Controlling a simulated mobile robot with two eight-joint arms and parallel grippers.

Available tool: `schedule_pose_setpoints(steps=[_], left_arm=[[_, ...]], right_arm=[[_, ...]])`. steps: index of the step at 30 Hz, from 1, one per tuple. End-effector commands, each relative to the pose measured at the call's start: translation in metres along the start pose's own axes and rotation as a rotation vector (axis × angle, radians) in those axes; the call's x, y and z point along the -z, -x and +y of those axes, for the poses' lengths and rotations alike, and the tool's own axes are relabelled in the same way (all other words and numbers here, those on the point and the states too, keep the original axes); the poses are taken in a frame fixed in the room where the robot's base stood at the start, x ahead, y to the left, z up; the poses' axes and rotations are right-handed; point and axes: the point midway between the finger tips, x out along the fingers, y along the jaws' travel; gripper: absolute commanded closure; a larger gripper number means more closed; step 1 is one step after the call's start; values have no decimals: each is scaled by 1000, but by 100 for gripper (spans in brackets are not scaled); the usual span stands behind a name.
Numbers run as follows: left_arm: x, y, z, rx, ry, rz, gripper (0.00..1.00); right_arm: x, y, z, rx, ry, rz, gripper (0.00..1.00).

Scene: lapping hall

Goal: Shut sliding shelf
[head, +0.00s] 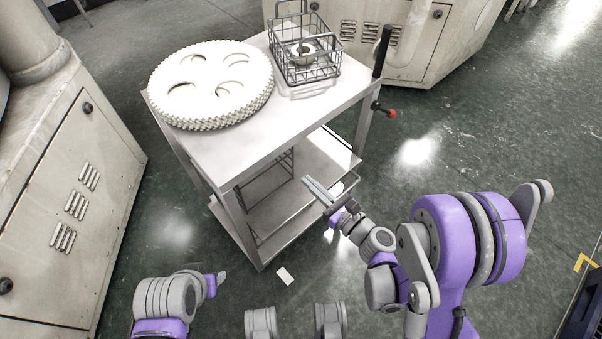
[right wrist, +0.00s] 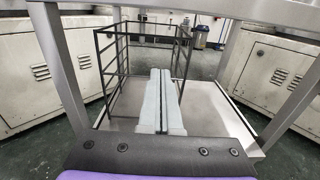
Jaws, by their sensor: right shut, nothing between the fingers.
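The sliding shelf (head: 330,150) is a pale metal tray with a dark rim, under the top of a metal trolley (head: 255,150). It sticks out past the trolley's frame on the right side. In the right wrist view its light surface and dark rail (right wrist: 235,115) spread to the right of the fingers. My right gripper (head: 308,183) is shut and empty, its fingers pointing toward the trolley by the shelf's near side. Whether it touches the shelf I cannot tell. My left gripper (head: 221,277) is low at the left, mostly hidden by its own arm; its fingers are not clear.
A stack of white toothed discs (head: 212,82) and a wire basket (head: 304,50) holding a metal part stand on the trolley top. A dark wire rack (right wrist: 110,70) stands inside the trolley. Beige cabinets (head: 75,190) flank it. Floor to the right is clear.

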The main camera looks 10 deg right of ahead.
Motion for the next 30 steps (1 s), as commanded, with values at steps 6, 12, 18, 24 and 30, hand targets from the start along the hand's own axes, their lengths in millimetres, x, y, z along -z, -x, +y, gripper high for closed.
schedule_pose_setpoints(steps=[6, 12, 18, 24, 30], left_arm=[[0, 0, 0, 0, 0, 0, 50], [0, -2, 0, 0, 0, -1, 50], [-1, -4, 0, 0, 0, -1, 50], [-1, -5, 0, 0, 0, -1, 50], [-1, -5, 0, 0, 0, -1, 50]], right_arm=[[0, -48, 1, -5, 1, 0, 100], [1, -88, 1, -4, 2, 1, 100], [1, -112, 0, -2, 3, 1, 100], [0, -119, 0, -1, 3, 1, 100], [0, -119, 0, -1, 4, 1, 100]])
